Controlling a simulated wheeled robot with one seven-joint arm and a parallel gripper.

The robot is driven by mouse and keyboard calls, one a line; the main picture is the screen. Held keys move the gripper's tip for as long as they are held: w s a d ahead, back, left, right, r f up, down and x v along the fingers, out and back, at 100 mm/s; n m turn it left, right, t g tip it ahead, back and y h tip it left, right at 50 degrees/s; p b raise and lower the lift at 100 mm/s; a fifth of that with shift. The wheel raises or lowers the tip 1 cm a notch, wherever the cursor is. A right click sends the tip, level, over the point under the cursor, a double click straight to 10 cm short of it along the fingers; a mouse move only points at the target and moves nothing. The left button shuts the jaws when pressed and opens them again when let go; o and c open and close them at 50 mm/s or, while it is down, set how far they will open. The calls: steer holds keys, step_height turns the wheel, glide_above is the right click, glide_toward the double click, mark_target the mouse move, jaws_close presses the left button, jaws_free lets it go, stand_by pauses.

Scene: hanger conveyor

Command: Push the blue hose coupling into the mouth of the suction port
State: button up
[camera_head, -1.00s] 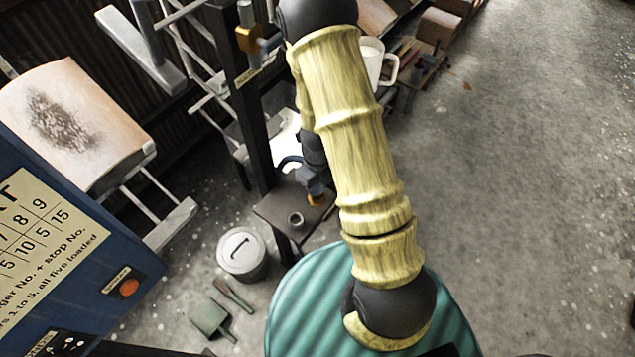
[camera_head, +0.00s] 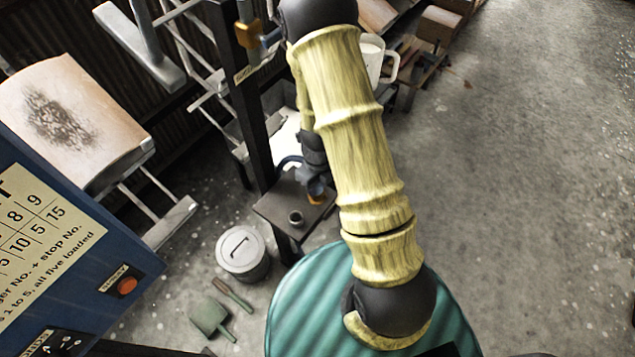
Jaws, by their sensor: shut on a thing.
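My gripper (camera_head: 316,186) is small and partly hidden behind my own arm, above the right side of a small dark shelf on a post. It is shut on a small blue piece, which I take to be the blue hose coupling (camera_head: 315,193). A short dark upright tube with a round mouth stands on the shelf, left of and apart from the gripper. It looks like the suction port (camera_head: 296,218). The coupling's exact tilt cannot be told.
The small shelf (camera_head: 270,208) is fixed to a dark post (camera_head: 252,110) with a brass-coloured fitting (camera_head: 247,36). A lidded grey can (camera_head: 242,252), a green dustpan (camera_head: 211,318) and a blue control panel (camera_head: 110,245) are at left. Open floor (camera_head: 530,180) lies right.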

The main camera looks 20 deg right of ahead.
steer(key=shift+f+b, duration=0.45)
steer(key=shift+f, duration=0.15)
stand_by(0.7)
steer(key=o, duration=0.7)
steer(key=o, duration=0.6)
steer(key=shift+c, duration=0.2)
steer(key=shift+r, duration=0.1)
step_height(320, 180, up, 17)
steer(key=p, duration=0.4)
steer(key=shift+r+p, duration=0.15)
steer(key=shift+p, duration=0.25)
